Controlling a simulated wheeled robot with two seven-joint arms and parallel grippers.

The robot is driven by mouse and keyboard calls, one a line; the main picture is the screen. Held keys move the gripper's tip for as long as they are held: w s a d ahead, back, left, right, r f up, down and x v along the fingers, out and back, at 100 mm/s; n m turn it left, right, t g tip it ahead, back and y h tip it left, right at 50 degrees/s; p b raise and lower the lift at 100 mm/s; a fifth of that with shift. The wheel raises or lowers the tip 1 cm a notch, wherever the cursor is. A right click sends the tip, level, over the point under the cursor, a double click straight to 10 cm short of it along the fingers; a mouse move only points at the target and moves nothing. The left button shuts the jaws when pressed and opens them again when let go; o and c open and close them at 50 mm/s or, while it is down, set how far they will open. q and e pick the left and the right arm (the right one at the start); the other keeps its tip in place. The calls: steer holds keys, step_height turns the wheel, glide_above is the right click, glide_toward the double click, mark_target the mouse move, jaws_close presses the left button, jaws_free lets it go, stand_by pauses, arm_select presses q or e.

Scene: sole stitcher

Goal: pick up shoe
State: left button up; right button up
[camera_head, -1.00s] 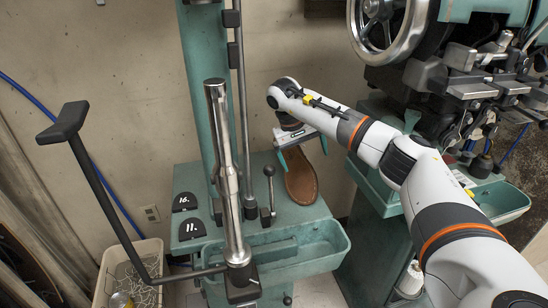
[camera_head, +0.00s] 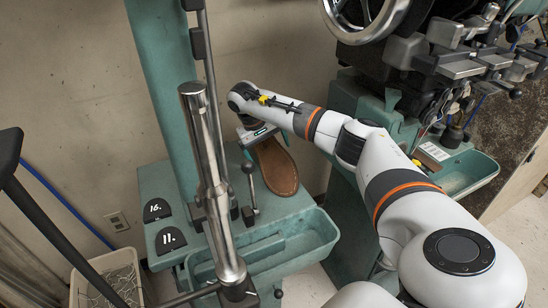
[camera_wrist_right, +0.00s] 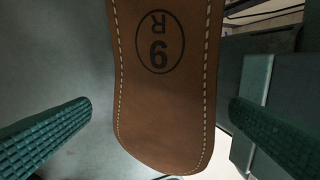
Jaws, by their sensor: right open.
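The shoe (camera_head: 277,170) shows as a brown leather sole on the green machine's table, right of the chrome post. In the right wrist view the sole (camera_wrist_right: 163,95) has pale stitching along its edge and a circled mark reading like 9 over R. My right gripper (camera_head: 262,140) is over the far part of the shoe, which it hides. In the right wrist view its two green ribbed fingers are open, one on each side of the sole, with a gap on both sides. My left gripper is not in view.
The green machine's table (camera_head: 165,190) carries plates marked 16 and 11, a chrome post (camera_head: 205,180) and a small lever (camera_head: 250,190). A green trough (camera_head: 290,245) runs along its front. A stitching machine (camera_head: 430,60) stands at right. A bin (camera_head: 105,280) is at lower left.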

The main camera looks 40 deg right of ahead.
mark_target(271, 154)
steer(key=x, duration=0.4)
steer(key=shift+d+f, duration=0.15)
steer(key=c, duration=1.1)
